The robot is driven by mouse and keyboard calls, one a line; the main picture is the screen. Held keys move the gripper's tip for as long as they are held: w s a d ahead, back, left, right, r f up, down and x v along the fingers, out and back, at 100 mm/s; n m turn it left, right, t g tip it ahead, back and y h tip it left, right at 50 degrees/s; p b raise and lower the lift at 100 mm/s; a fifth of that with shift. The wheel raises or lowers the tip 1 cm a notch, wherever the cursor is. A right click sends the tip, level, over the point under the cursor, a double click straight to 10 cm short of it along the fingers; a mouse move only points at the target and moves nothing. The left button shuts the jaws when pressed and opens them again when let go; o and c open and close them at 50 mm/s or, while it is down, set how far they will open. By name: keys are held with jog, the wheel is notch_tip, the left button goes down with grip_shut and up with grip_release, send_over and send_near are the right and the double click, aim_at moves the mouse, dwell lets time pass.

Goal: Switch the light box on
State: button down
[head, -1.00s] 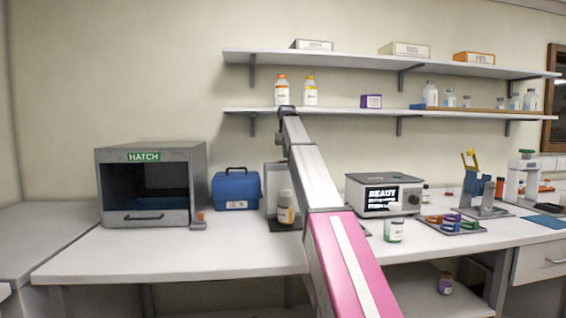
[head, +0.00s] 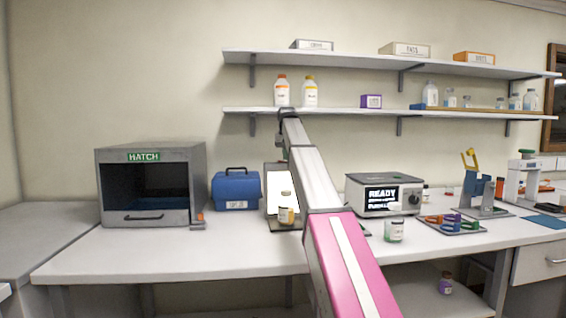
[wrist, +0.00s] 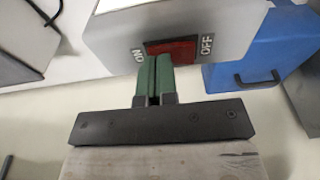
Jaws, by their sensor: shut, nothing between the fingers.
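The light box (head: 270,183) stands on the bench in the head view, partly behind my arm, and its front panel glows white. In the wrist view its grey casing (wrist: 235,25) carries a red rocker switch (wrist: 180,46) marked ON at the left and OFF at the right. My gripper (wrist: 153,66) has its green fingers shut together and empty. The fingertips are at the ON end of the switch and cover part of it; I cannot tell whether they still press it. My arm hides the gripper in the head view.
A bottle (head: 286,214) with an amber lower part stands in front of the panel. A blue case (head: 236,191) is left of the light box, with the hatch (head: 150,215) beyond it. The READY instrument (head: 360,206) and a green-labelled jar (head: 394,231) stand to the right.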

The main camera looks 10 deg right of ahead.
jog(key=shift+r, duration=3.4)
